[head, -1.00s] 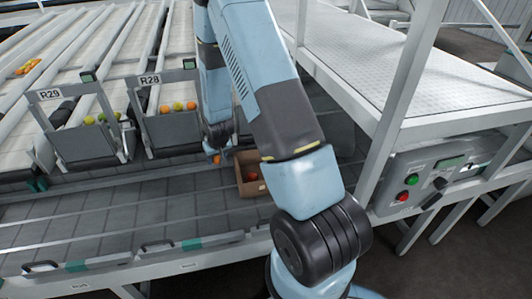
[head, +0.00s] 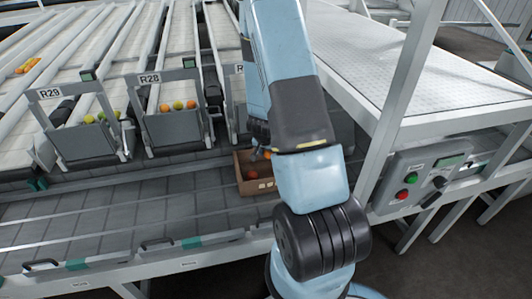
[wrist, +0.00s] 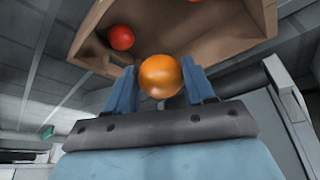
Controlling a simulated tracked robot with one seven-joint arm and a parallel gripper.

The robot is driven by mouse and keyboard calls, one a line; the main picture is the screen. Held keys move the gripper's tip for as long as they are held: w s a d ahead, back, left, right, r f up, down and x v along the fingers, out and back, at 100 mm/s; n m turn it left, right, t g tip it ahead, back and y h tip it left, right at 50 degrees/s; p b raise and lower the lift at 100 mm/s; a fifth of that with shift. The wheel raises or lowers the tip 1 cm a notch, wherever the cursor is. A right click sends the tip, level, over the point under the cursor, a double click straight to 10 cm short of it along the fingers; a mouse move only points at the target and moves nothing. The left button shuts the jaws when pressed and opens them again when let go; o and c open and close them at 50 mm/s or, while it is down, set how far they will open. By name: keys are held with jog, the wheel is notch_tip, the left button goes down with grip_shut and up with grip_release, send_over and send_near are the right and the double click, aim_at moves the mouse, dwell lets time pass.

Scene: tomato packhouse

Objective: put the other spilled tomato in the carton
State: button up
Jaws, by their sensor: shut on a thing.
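An orange tomato (wrist: 161,76) is held between the two blue fingers of my gripper (wrist: 158,84); in the head view the tomato (head: 267,155) shows just below the gripper (head: 262,148). The open brown carton (head: 259,187) stands on the grey conveyor, and my gripper is over its right part. In the wrist view the carton (wrist: 223,44) fills the top, beyond the held tomato. A red tomato (wrist: 121,38) lies inside the carton, also seen in the head view (head: 252,174). A bit of another red tomato shows at the wrist view's top edge.
Behind the carton, grey chute ends labelled R28 (head: 173,130) and R29 (head: 90,142) hold several tomatoes. A control box (head: 430,180) and a white frame post stand to the right. The conveyor (head: 120,212) left of the carton is clear.

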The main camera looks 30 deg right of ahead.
jog(key=shift+f, duration=6)
jog(key=shift+f, duration=0.2)
jog(key=o, duration=0.8)
jog(key=shift+c, duration=0.4)
jog(key=shift+c, duration=1.1)
notch_tip(320, 180, up, 7)
